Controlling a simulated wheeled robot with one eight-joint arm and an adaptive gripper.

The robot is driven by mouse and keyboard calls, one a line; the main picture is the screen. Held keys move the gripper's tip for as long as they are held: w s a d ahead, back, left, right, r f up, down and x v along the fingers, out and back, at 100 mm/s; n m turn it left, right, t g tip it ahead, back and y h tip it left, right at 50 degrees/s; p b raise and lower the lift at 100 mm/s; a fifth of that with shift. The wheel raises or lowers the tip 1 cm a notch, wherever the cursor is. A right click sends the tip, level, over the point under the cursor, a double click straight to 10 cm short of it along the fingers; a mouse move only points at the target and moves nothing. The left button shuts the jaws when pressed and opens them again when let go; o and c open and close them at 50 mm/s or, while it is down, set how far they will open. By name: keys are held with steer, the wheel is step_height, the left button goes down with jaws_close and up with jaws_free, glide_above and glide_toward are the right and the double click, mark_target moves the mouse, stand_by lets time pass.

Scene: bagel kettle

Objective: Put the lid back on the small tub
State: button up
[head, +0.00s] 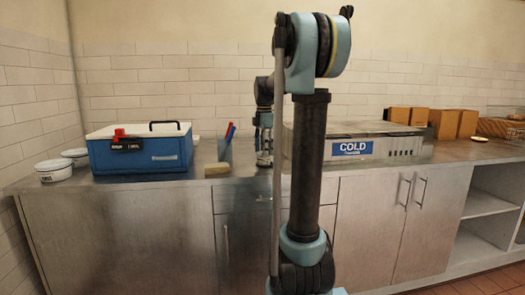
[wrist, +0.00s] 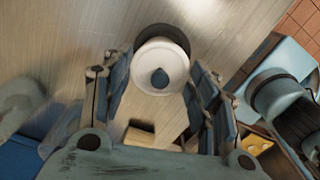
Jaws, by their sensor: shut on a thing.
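My gripper (head: 264,158) hangs low over the counter, left of the COLD unit. A dark curved edge shows behind the lid's upper rim. I cannot tell whether this is a tub beneath it or a shadow. In the head view, the arm and fingers hide most of this spot. Two white tubs stand at the far left: a front tub (head: 54,170) with a dark label and a rear tub (head: 76,157).
A blue bin (head: 148,153) stands left of my gripper. A yellowish block (head: 217,169) and a holder (head: 224,152) with red and blue handles lie between them. The COLD unit (head: 365,148) is close on the right, with brown boxes (head: 457,123) beyond. The steel counter front is mostly clear.

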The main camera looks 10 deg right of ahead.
steer(key=o, duration=0.8)
steer(key=shift+c, duration=0.2)
steer(key=o, duration=0.5)
steer(key=shift+r, duration=0.15)
steer(key=shift+r, duration=3.35)
